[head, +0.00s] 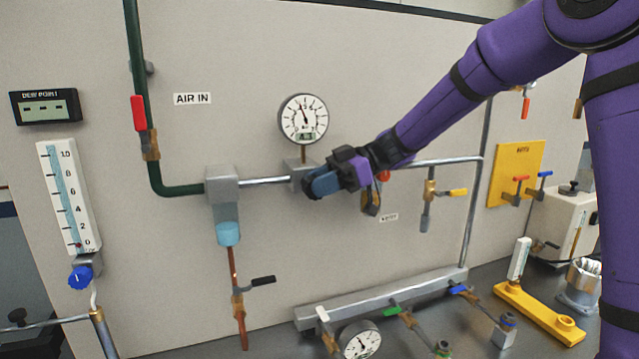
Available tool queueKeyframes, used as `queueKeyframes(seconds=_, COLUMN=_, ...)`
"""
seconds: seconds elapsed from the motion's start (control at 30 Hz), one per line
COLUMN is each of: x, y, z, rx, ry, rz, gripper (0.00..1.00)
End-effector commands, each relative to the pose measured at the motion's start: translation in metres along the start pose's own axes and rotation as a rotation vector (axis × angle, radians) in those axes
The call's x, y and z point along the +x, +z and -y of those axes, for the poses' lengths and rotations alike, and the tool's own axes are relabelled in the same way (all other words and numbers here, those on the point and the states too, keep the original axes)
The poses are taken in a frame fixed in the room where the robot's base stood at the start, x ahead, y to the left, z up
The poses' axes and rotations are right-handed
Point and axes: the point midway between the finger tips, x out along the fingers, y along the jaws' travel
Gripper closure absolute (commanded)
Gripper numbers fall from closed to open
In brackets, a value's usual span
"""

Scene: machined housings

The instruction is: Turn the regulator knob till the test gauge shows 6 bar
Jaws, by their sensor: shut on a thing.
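A round white gauge (303,118) stands on a short brass stem above the pipe. Its needle points up and slightly left; the figures are too small to read surely. Under it a grey regulator body (298,172) sits in the horizontal pipe. My gripper (322,183) reaches in from the right and is shut at the front of this body, on the regulator knob, which I cannot make out behind the jaws. A second round gauge (359,341) is low on the bench manifold, partly cut off by the frame edge; I cannot tell which one is named test.
A red-handled valve (139,113) is on the green pipe at left. A grey filter (222,187) with a blue bowl is left of my gripper. The bench manifold (400,294) runs below; the panel between is mostly bare.

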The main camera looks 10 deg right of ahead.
Motion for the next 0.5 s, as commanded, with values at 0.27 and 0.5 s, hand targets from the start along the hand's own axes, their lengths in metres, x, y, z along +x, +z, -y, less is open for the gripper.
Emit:
queueKeyframes(seconds=0.27, x=-0.0007, y=-0.0001, z=-0.0005, rx=-0.001, ry=0.002, rz=0.001, gripper=0.68)
queueKeyframes(seconds=0.5, x=-0.0003, y=0.0001, z=-0.0002, rx=0.0, ry=0.001, rz=0.001, gripper=0.6)
